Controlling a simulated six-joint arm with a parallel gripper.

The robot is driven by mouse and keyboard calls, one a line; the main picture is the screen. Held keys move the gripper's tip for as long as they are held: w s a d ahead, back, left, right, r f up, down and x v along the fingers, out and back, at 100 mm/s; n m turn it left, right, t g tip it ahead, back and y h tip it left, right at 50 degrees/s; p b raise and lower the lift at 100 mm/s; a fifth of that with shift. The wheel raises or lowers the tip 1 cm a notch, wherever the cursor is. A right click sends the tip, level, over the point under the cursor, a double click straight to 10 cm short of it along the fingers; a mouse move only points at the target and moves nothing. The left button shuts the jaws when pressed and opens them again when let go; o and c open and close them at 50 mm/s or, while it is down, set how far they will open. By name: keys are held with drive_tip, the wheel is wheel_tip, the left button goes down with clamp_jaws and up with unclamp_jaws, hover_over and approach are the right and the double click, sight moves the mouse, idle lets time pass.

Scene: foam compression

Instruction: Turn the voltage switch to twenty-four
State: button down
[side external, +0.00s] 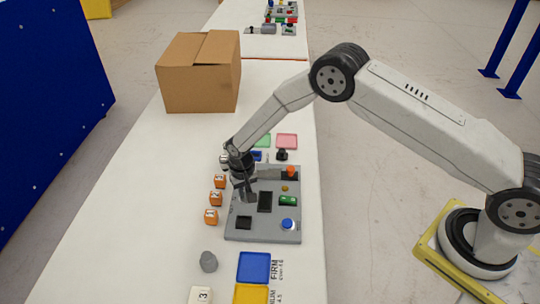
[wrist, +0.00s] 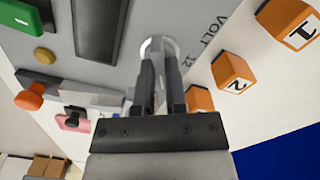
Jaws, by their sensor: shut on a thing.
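The voltage switch (wrist: 158,43) is a pale round knob on the grey panel, with "VOLT" and "12" printed beside it in the wrist view. My gripper (wrist: 161,75) points down at it, with its two dark fingers closed around the knob. The fingers cover most of the switch, so its pointer direction cannot be told. No "24" mark is readable. In the side view my gripper (side external: 248,196) is at the left part of the grey panel (side external: 262,234), and the switch is hidden behind it.
Orange numbered blocks (side external: 215,198) stand just left of the panel. The panel also carries a dark slot (side external: 265,201), a green part (side external: 287,200), a blue button (side external: 288,224) and an orange knob (side external: 291,171). A cardboard box (side external: 199,75) stands farther back.

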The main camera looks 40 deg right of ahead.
sight(245, 193)
drive_tip(key=c, duration=0.7)
unclamp_jaws()
drive_tip(key=shift+r, duration=0.2)
drive_tip(key=shift+r, duration=3.7)
drive_tip(key=shift+r, duration=0.1)
